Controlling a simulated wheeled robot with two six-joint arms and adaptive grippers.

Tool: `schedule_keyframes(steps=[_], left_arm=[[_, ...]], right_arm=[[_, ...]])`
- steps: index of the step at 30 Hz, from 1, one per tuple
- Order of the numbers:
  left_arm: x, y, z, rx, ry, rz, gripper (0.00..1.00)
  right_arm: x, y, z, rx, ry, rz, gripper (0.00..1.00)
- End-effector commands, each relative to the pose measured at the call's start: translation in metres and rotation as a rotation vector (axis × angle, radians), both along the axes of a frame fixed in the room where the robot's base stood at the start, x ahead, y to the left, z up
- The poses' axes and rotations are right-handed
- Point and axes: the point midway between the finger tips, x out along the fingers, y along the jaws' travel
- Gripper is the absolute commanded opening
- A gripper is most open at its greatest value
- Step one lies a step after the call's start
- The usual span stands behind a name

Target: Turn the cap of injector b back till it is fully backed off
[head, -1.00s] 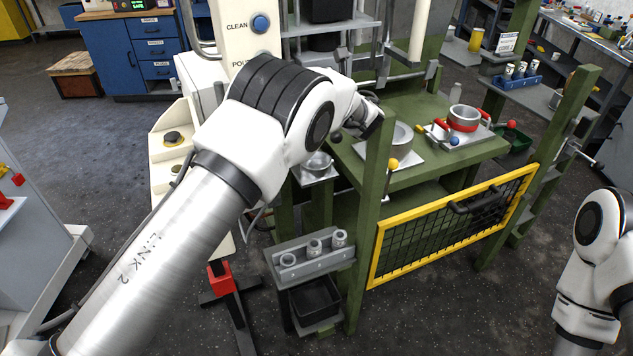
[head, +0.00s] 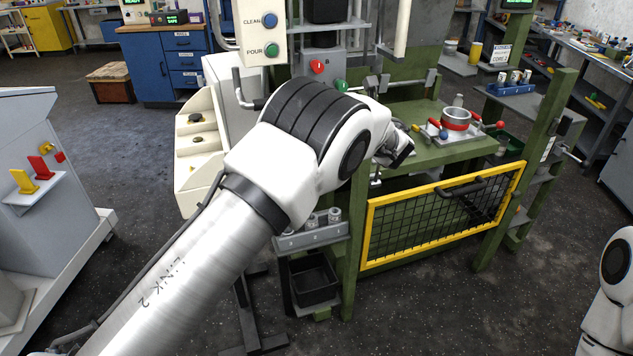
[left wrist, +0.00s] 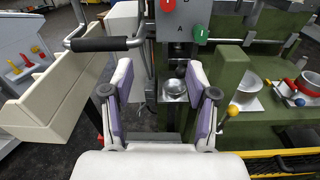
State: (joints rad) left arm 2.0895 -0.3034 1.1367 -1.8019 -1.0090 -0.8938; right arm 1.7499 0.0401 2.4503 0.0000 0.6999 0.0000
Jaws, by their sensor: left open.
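In the head view my left arm hides the area below the panel, and my left gripper (head: 398,150) shows only partly. My right gripper is out of view.
A cream bin (left wrist: 75,85) and a black-gripped handle (left wrist: 105,44) stand left of the gripper. A green post (left wrist: 229,85) is close on the right. The yellow mesh gate (head: 440,215) fronts the green bench. Dark floor lies open at the left.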

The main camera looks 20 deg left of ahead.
Motion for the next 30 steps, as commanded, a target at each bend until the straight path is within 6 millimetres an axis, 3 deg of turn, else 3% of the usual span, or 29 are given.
schedule_keyframes(steps=[21,30], left_arm=[[-0.05,0.065,-0.144,-0.126,0.266,0.134,0.58],[-0.06,0.072,-0.161,-0.15,0.299,0.152,0.58]], right_arm=[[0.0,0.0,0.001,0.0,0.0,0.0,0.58],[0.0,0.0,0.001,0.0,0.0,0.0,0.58]])
